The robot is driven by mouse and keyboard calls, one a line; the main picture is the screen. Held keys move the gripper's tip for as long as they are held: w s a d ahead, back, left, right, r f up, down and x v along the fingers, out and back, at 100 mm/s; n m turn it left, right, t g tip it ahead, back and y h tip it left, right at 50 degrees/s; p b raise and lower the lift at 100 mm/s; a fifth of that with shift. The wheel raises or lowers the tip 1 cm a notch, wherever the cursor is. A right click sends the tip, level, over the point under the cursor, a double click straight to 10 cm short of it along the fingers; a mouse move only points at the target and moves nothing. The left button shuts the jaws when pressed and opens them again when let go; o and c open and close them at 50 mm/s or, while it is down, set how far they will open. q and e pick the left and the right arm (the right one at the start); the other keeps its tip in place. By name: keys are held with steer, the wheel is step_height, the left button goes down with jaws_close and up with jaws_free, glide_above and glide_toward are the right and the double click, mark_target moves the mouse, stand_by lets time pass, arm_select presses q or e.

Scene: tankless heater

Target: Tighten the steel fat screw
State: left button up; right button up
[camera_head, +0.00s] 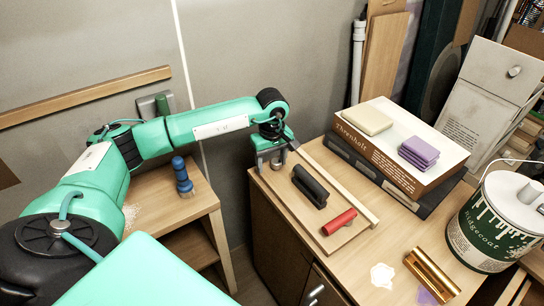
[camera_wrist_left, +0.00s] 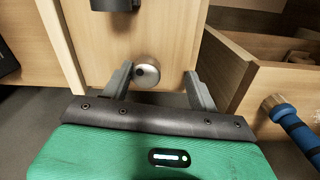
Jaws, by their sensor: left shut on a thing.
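The steel fat screw (camera_wrist_left: 146,74) is a round metal head, seen end-on in the left wrist view against the wooden board. It also shows partly in the head view (camera_head: 279,163), at the far left corner of the board (camera_head: 318,224). My left gripper (camera_head: 271,162) points down over that corner, with the screw between its fingers (camera_wrist_left: 158,88). It is shut on the screw, though the wrist angle shows some space beside the right finger. How deep the screw sits is hidden. My right gripper is not in view.
A blue tool (camera_head: 182,176) stands on the left table. A thick book (camera_head: 385,150), a paint can (camera_head: 490,225) and a gold piece (camera_head: 432,274) occupy the right.

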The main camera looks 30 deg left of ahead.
mark_target(278, 162)
arm_select(q)
steer(key=shift+w+f+p, duration=0.15)
steer(key=shift+f+p, duration=0.05)
steer(key=shift+p, duration=0.2)
steer(key=shift+w+d+r+p, duration=0.1)
steer(key=shift+d+r+p, duration=0.15)
steer(key=shift+r, duration=0.5)
steer(key=shift+w+d+r+p, duration=0.15)
steer(key=shift+r+p, duration=0.2)
steer(key=shift+r, duration=0.4)
steer(key=shift+d+r, duration=0.15)
steer(key=shift+r, duration=0.2)
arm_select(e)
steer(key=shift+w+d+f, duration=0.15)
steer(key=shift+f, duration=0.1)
arm_select(q)
steer(key=shift+w+d+r+p, duration=0.1)
steer(key=shift+d+r+p, duration=0.1)
steer(key=shift+p, duration=0.15)
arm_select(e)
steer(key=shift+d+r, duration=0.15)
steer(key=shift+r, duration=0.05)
